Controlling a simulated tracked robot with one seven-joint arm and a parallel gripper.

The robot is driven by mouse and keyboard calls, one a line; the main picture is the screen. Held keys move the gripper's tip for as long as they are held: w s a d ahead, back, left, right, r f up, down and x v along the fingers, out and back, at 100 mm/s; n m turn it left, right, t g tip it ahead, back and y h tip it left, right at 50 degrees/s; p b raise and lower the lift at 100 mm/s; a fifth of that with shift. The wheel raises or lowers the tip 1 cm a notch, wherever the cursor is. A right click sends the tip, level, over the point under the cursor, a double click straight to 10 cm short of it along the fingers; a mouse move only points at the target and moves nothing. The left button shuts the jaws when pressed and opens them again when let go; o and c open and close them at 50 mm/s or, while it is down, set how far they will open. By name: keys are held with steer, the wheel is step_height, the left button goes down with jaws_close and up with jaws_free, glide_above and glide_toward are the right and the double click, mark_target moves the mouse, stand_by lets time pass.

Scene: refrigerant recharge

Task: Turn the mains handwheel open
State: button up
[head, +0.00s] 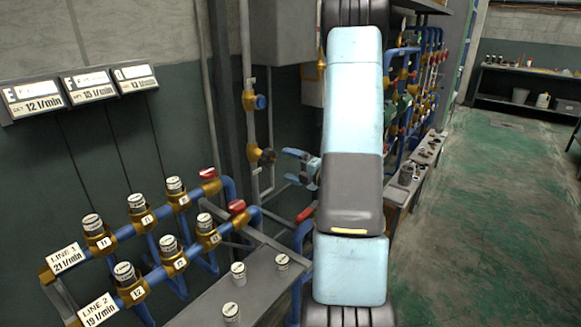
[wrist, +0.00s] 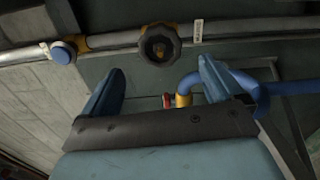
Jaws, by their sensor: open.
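The dark round handwheel (wrist: 160,46) sits on a brass valve body on a grey pipe in the wrist view. A small white label, too small to read surely, is beside it. In the head view the handwheel (head: 267,156) is on the vertical pipe, left of my gripper (head: 287,166). My gripper is open and empty, its two blue fingers pointing towards the wheel. In the wrist view my gripper (wrist: 160,66) has one finger on each side of the wheel's line, with the wheel beyond the tips. No contact shows.
A blue knob (head: 260,102) is on the same pipe above the handwheel. Blue pipes with a red handle (head: 236,206) and several capped valves fill the lower left. A grey bench (head: 205,311) stands below. Green floor (head: 480,230) at right is clear.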

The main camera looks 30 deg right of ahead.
mark_target(271, 159)
steer(key=shift+w+a+m, duration=0.45)
steer(key=shift+w+m, duration=0.65)
steer(key=shift+m, duration=2.05)
steer(key=shift+w+a+m, duration=0.4)
steer(key=shift+w+m, duration=0.7)
steer(key=shift+m, duration=2)
steer(key=shift+w+a+m, duration=0.45)
steer(key=shift+w+m, duration=0.65)
steer(key=shift+m, duration=2.05)
steer(key=c, duration=1.1)
steer(key=shift+o, duration=0.2)
steer(key=shift+n, duration=0.6)
steer(key=o, duration=1.1)
steer(key=shift+c, duration=0.2)
